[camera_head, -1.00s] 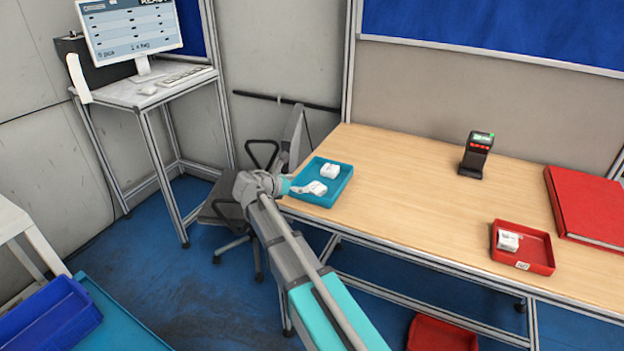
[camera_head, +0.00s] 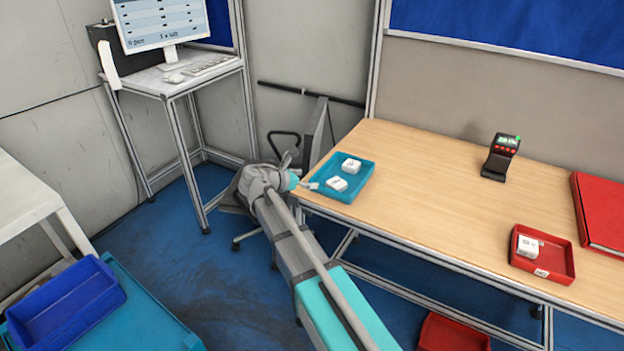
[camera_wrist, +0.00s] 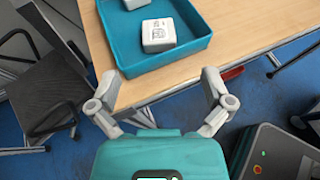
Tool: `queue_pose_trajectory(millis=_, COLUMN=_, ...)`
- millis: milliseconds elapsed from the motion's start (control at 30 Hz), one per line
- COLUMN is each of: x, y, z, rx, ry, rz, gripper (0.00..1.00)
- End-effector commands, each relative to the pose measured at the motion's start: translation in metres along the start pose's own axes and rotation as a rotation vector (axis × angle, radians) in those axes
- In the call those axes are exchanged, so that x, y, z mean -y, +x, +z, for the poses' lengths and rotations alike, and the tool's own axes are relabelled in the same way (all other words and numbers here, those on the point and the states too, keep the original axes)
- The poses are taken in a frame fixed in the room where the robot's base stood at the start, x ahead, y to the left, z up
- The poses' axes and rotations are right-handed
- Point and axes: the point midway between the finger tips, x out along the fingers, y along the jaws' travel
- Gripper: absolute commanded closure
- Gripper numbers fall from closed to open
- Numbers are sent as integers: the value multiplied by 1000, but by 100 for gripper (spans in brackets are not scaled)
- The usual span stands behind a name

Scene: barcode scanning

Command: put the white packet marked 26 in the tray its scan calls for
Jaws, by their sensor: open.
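Two white packets lie in the teal tray (camera_head: 366,178) at the table's left end. One packet (camera_head: 351,166) is toward the back, the other (camera_head: 337,184) nearer the front. In the wrist view the nearer packet (camera_wrist: 158,35) shows dark print on its face, too small to read. A third white packet (camera_head: 528,246) sits in the red tray (camera_head: 557,266) at the right. I cannot tell which packet is marked 26. My gripper (camera_wrist: 161,84) is open and empty, just off the front-left side of the teal tray, apart from the packets.
A black scanner (camera_head: 500,157) with a lit display stands at the table's back. A red binder (camera_head: 604,215) lies at the right. A chair (camera_wrist: 42,85) is left of the table. A blue bin (camera_head: 66,303) stands lower left. The table's middle is clear.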

Motion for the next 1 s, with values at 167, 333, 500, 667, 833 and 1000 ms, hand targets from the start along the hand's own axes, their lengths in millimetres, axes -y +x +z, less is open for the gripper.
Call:
queue_pose_trajectory(millis=167, x=2, y=1, z=0, rx=-4, ry=7, rz=-2, gripper=0)
queue_pose_trajectory(millis=333, x=16, y=9, z=-5, rx=-48, ry=82, rz=-22, gripper=0)
queue_pose_trajectory(millis=500, x=50, y=26, z=-19, rx=-157, ry=278, rz=-81, gripper=0)
queue_pose_trajectory(millis=667, x=93, y=42, z=-38, rx=-295, ry=553, rz=-190, gripper=0)
queue_pose_trajectory(millis=833, x=138, y=51, z=-61, rx=-432, ry=867, rz=-353, gripper=0)
queue_pose_trajectory(millis=1000, x=180, y=50, z=-82, rx=-542, ry=1171, rz=-554, gripper=0)
